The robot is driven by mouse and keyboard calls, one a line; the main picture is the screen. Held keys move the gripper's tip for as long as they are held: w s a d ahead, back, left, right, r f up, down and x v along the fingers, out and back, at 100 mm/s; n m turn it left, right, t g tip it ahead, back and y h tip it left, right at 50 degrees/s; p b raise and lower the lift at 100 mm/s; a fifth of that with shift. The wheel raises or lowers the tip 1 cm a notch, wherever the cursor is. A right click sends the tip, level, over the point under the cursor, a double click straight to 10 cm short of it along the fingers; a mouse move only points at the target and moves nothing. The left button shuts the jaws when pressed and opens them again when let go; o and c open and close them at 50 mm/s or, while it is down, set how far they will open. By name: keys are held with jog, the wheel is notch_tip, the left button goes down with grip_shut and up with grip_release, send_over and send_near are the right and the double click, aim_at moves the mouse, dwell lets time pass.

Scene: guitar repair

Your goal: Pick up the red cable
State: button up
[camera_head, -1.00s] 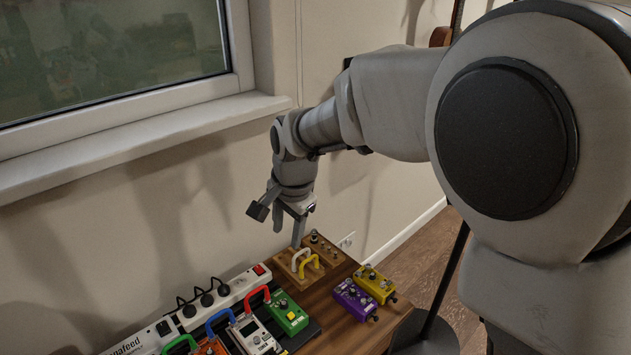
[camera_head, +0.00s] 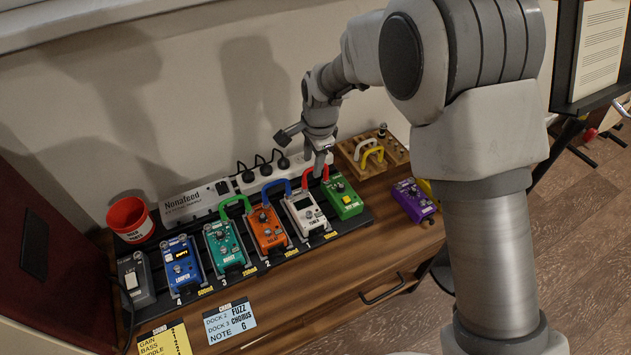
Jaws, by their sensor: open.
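The red cable (camera_head: 305,180) is a short arched patch lead at the back of the pedal row, between the white pedal (camera_head: 303,212) and the green pedal (camera_head: 344,200). My gripper (camera_head: 319,157) is open and points down right at the top of this arch. A fingertip overlaps the cable in the picture and hides part of it. I cannot tell whether it touches the cable or whether the cable lies between the fingers.
A blue cable (camera_head: 268,187) and a green cable (camera_head: 226,203) arch beside it on the left. A white power strip (camera_head: 196,201) runs behind. A wooden block (camera_head: 352,162) with white and yellow cables stands right. A red cup (camera_head: 131,222) stands left.

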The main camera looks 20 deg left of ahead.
jog(key=f+b, duration=0.1)
jog(key=f, duration=0.3)
jog(key=a+f+b, duration=0.1)
jog(key=f, duration=0.1)
jog(key=shift+w+f+b, duration=0.3)
jog(key=shift+w+b, duration=0.05)
jog(key=shift+w, duration=0.05)
jog(key=shift+r, duration=0.1)
grip_shut()
